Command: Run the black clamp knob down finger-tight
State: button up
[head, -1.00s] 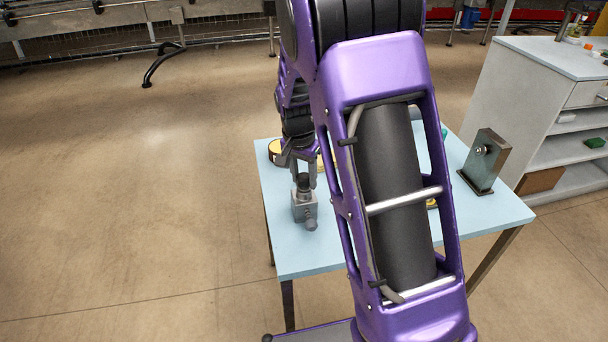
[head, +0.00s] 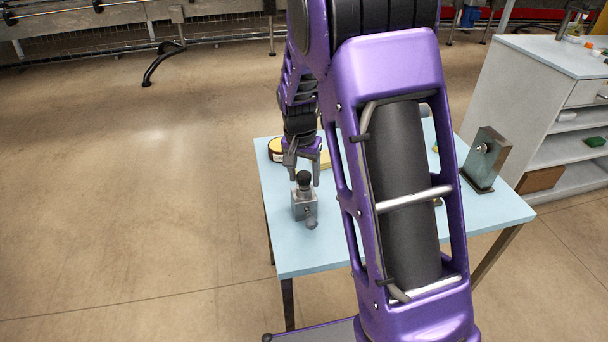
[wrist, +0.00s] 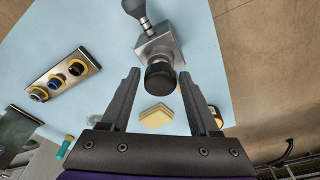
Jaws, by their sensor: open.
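The black clamp knob (head: 303,178) sits on top of a small grey metal clamp block (head: 305,207) near the table's left edge. In the wrist view the knob (wrist: 160,78) shows as a dark round cap on the block (wrist: 158,45), with a dark-handled stem pointing away. My gripper (head: 303,172) is above the block, pointing down. Its jaws are open, one finger on each side of the knob. In the wrist view the fingertips (wrist: 160,73) show gaps to the knob on both sides. How deep the knob sits between them is unclear.
The blue table (head: 285,256) has a yellow pad (wrist: 157,116), a plate with several ringed parts (wrist: 62,75), and a round tin (head: 275,149). A metal upright bracket (head: 487,160) stands at right. My arm hides the table's middle in the head view.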

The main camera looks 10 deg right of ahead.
jog(key=shift+n, duration=0.8)
jog(key=shift+n+y, duration=0.3)
jog(key=shift+n, duration=0.6)
jog(key=shift+n, duration=0.7)
jog(key=shift+n, duration=0.3)
jog(key=shift+n, duration=0.7)
